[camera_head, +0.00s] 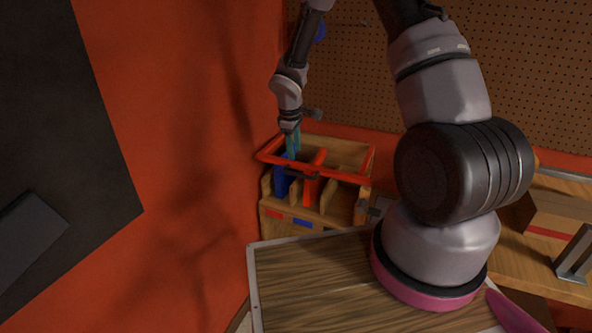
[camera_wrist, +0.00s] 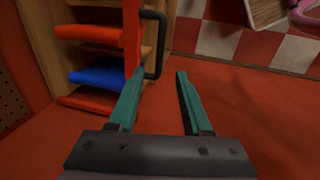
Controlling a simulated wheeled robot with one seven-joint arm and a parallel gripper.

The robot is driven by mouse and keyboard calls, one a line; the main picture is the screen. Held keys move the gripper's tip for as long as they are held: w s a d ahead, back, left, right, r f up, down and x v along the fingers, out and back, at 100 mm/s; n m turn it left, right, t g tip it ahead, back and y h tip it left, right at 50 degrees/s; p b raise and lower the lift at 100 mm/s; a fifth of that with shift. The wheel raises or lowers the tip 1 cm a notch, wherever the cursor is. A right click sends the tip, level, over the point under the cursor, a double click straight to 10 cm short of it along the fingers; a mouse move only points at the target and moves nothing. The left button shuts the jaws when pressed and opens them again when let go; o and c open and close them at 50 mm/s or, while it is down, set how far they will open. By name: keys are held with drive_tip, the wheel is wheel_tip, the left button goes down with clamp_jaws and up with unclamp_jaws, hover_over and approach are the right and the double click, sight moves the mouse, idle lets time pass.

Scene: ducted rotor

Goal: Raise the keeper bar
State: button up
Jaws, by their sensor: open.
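The keeper bar (camera_head: 342,177) is a red bar lying across the top front of a wooden rack (camera_head: 345,152), with red side arms running back. In the wrist view the red bar (camera_wrist: 131,35) runs up the picture and carries a black U-shaped handle (camera_wrist: 158,45). My gripper (camera_head: 291,156) is over the rack's left part in the head view. In the wrist view my gripper (camera_wrist: 160,73) has its teal fingers apart and empty. The handle's near end shows between the fingertips; I cannot tell whether it is between them in depth. The left finger overlaps the red bar in the picture.
A blue piece (camera_head: 281,178) and a red piece (camera_head: 311,187) stand in the rack's slots. A wood-topped table (camera_head: 310,285) is in front. An orange wall (camera_head: 190,150) is close on the left. A pegboard (camera_head: 365,70) is behind.

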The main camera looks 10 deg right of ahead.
sight(297, 174)
drive_tip(key=f, duration=0.3)
drive_tip(key=w+f, duration=0.1)
drive_tip(key=f, duration=0.2)
drive_tip(key=d+f, duration=0.1)
drive_tip(key=f, duration=0.2)
drive_tip(key=shift+w+f, duration=0.3)
clamp_jaws()
idle(1.0)
